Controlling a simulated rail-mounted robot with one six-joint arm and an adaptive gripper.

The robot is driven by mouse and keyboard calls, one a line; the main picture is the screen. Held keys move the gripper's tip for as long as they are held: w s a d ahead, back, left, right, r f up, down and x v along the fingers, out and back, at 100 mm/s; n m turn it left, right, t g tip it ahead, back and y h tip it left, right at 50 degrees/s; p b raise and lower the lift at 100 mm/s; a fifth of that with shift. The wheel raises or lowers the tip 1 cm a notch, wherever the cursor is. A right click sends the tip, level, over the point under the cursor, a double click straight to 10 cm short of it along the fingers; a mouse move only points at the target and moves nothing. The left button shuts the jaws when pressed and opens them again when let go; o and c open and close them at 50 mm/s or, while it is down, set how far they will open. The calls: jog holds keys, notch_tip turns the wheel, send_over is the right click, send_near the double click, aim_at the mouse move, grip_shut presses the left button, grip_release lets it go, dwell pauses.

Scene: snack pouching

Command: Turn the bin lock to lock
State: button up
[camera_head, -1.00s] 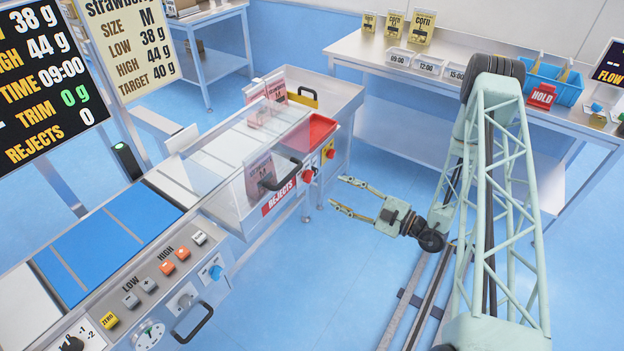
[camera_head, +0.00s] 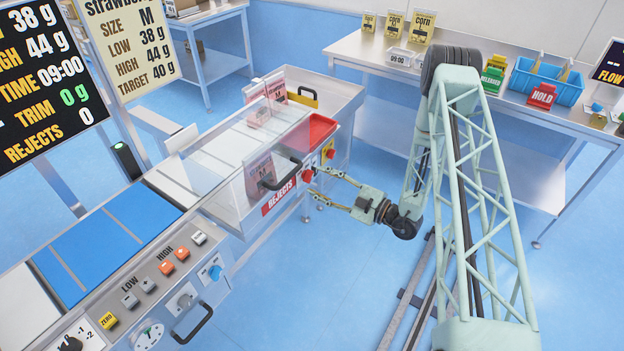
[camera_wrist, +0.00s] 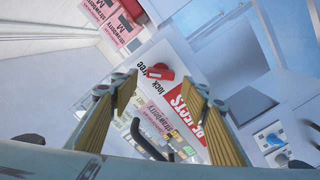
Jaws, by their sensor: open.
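The bin lock is a red knob (camera_head: 307,175) on the end of the machine, beside the red REJECTS label (camera_head: 279,196). In the wrist view the red knob (camera_wrist: 160,72) lies between and beyond my fingers, with the words "free" and "lock" printed beside it. Its bar appears roughly level in that view, its pale end toward "free". My gripper (camera_head: 316,184) is open and empty, its fingertips close to the knob; I cannot tell whether they touch it. In the wrist view my gripper (camera_wrist: 163,88) has its two yellow-faced fingers well apart.
The clear rejects bin (camera_head: 232,196) with a black handle sits left of the knob and holds a pouch (camera_head: 260,172). A bench (camera_head: 520,115) with pouches and a blue bin stands behind; the floor between is clear.

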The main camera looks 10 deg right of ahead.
aim_at(311, 178)
jog(key=shift+x, duration=1.65)
jog(key=c, duration=0.8)
jog(key=shift+c, duration=0.2)
